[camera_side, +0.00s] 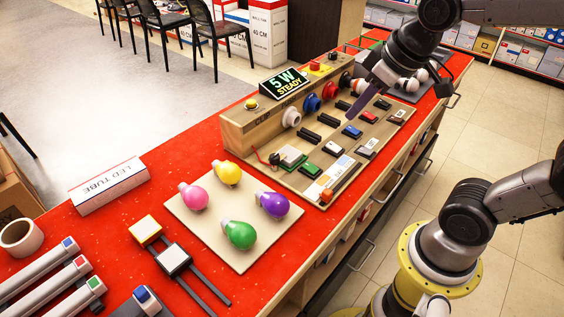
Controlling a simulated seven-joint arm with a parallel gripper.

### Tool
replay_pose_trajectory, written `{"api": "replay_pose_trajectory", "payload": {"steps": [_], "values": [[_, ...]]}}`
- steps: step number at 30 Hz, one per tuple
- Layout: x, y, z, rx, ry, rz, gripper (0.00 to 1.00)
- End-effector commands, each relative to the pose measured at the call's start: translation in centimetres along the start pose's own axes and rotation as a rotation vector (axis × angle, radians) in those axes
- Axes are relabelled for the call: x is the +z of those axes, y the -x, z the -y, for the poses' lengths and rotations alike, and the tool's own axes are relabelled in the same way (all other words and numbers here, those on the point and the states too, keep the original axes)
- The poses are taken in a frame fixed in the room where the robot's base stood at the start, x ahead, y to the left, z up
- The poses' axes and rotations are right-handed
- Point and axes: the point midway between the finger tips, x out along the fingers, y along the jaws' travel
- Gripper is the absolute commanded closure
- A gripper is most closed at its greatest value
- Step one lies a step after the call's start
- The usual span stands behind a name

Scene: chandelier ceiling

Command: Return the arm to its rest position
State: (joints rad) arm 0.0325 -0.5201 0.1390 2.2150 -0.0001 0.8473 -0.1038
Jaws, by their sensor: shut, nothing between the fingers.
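My gripper (362,103) hangs over the wooden test board (290,178), with its narrow fingers pointing down and to the left. The fingers are together and hold nothing. Their tips are above the board's rows of black switches; the exact gap to the board cannot be told. My arm reaches in from the right edge, and its upper part bends at the top right of the picture. My base with its yellow ring stands at the lower right, beside the red counter.
Pink, yellow, purple and green bulbs lie on a beige mat (240,258). A sign reading "5 W STEADY" (284,82) tops the board. White bulbs (408,84) lie behind the gripper. LED tubes (50,285) and a tape roll (20,238) are at left. The right aisle floor is clear.

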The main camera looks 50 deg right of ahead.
Motion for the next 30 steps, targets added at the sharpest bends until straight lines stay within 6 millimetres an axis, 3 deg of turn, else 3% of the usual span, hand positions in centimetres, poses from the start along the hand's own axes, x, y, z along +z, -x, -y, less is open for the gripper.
{"api": "replay_pose_trajectory", "payload": {"steps": [1, 5, 11, 26, 30], "values": [[1.5, 1.2, 0.4, -0.002, -0.001, -0.034, 1.0], [5.1, 2.6, 1.1, -0.008, -0.018, -0.079, 1.0], [8.8, 1.7, 1.5, -0.013, -0.059, -0.041, 1.0], [8.9, 1.6, 1.5, -0.013, -0.075, -0.032, 1.0], [8.9, 1.6, 1.5, -0.013, -0.052, -0.031, 0.77]]}}
